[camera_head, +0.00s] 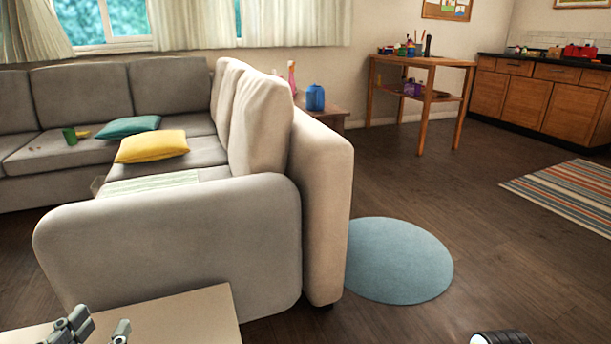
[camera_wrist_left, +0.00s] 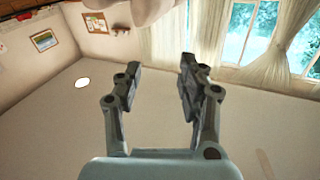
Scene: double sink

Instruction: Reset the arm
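My left gripper (camera_head: 98,325) shows at the bottom left in the head view, in front of a pale tabletop (camera_head: 190,318). In the left wrist view the left gripper (camera_wrist_left: 158,80) has its two grey fingers well apart, with nothing between them. That view looks up at the walls and ceiling. My right gripper does not show; a black and white rounded part at the bottom right edge of the head view cannot be made out clearly.
A beige sofa (camera_head: 170,235) stands close ahead, with yellow (camera_head: 152,147) and teal (camera_head: 128,127) cushions. A round blue rug (camera_head: 400,260) lies on open floor to its right. A wooden table (camera_head: 421,62), cabinets (camera_head: 545,98) and a striped rug (camera_head: 568,190) are farther back.

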